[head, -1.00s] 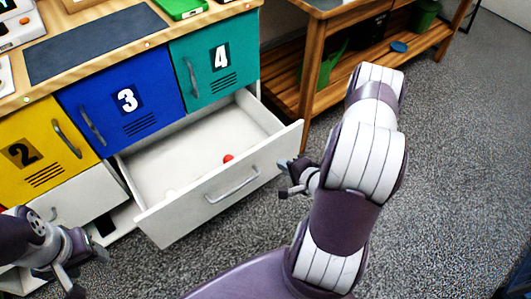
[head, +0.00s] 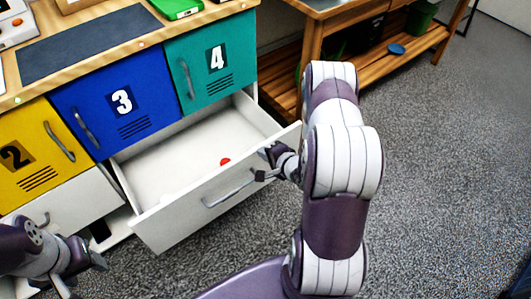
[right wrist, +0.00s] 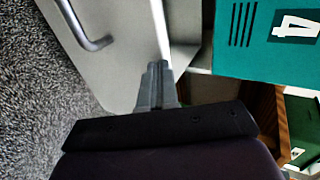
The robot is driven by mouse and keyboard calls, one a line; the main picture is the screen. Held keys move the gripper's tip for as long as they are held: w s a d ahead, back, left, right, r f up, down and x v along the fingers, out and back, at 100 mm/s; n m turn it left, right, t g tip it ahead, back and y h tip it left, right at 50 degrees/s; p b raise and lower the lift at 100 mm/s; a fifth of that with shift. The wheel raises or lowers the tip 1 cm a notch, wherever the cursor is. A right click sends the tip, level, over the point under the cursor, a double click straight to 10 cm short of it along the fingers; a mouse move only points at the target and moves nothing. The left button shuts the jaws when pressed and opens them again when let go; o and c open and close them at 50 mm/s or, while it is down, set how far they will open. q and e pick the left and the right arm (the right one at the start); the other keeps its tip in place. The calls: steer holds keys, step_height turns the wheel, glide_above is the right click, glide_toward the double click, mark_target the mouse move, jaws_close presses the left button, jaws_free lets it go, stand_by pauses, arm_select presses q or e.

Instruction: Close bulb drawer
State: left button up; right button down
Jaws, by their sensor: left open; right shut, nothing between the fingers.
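The open white drawer (head: 180,222) sticks out below the blue door 3 and teal door 4. A small red ball-like thing (head: 225,162) lies inside it, with a faint whitish thing nearby. The drawer has a silver bar handle (head: 229,190), which also shows in the right wrist view (right wrist: 100,43). My right gripper (head: 263,164) is shut and empty at the right end of the drawer front, right of the handle; I cannot tell whether it touches. In the right wrist view its closed fingers (right wrist: 155,82) point at the drawer front. My left gripper (head: 88,272) is open and empty at the lower left.
Yellow door 2 (head: 35,160), blue door 3 (head: 118,100) and teal door 4 (head: 214,62) line the cabinet, with a closed white drawer (head: 75,205) at left. A wooden shelf bench (head: 375,70) stands behind my right arm. Grey floor lies free at right.

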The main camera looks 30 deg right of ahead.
steer(key=w+a+b, duration=0.1)
steer(key=w, duration=2)
steer(key=shift+w+a+b, duration=0.3)
steer(key=shift+a, duration=0.05)
